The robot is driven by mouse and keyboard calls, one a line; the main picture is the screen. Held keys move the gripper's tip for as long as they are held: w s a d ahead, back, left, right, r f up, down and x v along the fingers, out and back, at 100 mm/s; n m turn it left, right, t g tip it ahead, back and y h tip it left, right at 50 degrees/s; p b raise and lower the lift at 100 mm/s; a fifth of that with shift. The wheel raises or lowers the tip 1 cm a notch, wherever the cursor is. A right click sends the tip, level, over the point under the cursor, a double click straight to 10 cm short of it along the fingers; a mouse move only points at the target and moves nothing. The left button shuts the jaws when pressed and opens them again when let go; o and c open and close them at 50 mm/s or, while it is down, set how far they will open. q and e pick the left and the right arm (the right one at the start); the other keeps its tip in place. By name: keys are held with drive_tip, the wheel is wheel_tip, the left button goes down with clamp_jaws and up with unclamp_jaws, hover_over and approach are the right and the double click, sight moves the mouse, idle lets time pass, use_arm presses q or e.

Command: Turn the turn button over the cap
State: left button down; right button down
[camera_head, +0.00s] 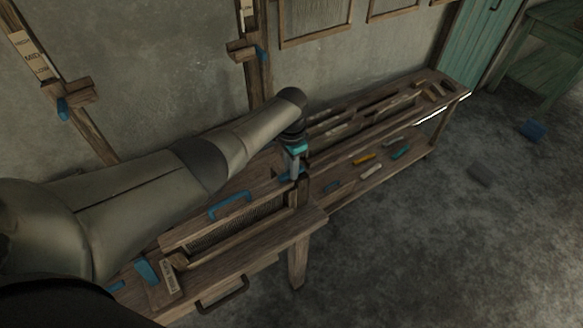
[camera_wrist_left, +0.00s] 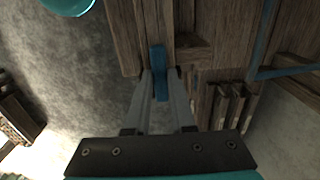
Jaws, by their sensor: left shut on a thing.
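My left gripper (camera_head: 292,173) points down at the right end of the loom's wooden frame. In the left wrist view its two fingers (camera_wrist_left: 160,88) are shut on a blue turn button (camera_wrist_left: 158,62), a narrow upright bar against a wooden post. A bit of blue also shows at the fingertips in the head view. The wooden cap (camera_head: 205,224) seems to be the long bar with a blue handle (camera_head: 229,204), left of the gripper. Whether the button overlaps the cap cannot be told. My right gripper is not in view.
A long low bench (camera_head: 340,183) along the wall holds several small tools and bars. A dark handle (camera_head: 222,294) sticks out of the loom's front. Blue levers sit on wall posts at left and top. The floor (camera_head: 450,240) at right is mostly free.

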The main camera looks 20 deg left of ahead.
use_arm(q)
drive_tip(key=shift+w+r, duration=0.1)
idle(0.3)
drive_tip(key=c, duration=0.8)
unclamp_jaws()
drive_tip(key=shift+o, duration=0.2)
wheel_tip(320, 180, up, 15)
drive_tip(key=p, duration=0.2)
drive_tip(key=shift+p, duration=0.4)
